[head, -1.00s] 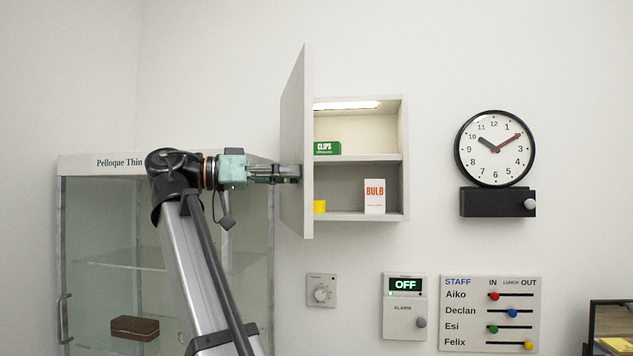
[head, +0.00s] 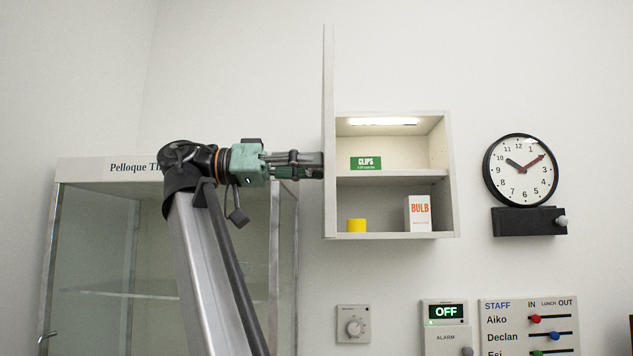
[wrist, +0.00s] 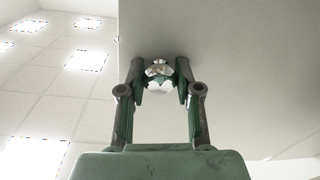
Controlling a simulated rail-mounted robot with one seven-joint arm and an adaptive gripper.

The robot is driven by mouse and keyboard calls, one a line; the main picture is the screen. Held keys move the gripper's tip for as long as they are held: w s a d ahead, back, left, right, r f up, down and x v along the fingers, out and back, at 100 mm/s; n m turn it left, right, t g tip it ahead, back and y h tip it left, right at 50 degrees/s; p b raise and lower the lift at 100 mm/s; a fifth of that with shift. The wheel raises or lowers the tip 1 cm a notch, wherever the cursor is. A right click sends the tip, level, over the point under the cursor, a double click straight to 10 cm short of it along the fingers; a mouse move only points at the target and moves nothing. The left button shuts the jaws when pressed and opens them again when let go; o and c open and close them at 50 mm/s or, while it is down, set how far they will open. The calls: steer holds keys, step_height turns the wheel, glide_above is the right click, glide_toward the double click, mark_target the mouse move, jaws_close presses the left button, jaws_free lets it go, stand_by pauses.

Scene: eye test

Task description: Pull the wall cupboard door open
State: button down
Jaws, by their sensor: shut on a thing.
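The wall cupboard (head: 449,190) hangs on the wall, its inside exposed and lit. Its pale door (head: 329,110) stands open on the left, sticking out toward the camera and seen nearly edge-on. My gripper (head: 316,165) is at the door's left side, on its outer face. In the wrist view, the fingers (wrist: 160,80) are closed around a shiny round knob (wrist: 159,75) on the pale door face (wrist: 225,75). In the head view the knob is hidden by the fingers.
Inside are a green CLIPS box (head: 366,163), a yellow item (head: 357,226) and a white BULB box (head: 418,213). A glass cabinet (head: 90,245) stands left, behind my arm. A clock (head: 521,171), dial (head: 353,323), alarm panel (head: 446,325) and staff board (head: 530,320) are on the wall.

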steer(key=shift+a, duration=0.1)
stand_by(0.3)
steer(key=c, duration=0.8)
jaws_free()
steer(key=shift+o, duration=0.2)
steer(key=shift+d+r+p, duration=0.1)
steer(key=shift+d+p, duration=0.1)
steer(key=shift+p, duration=0.15)
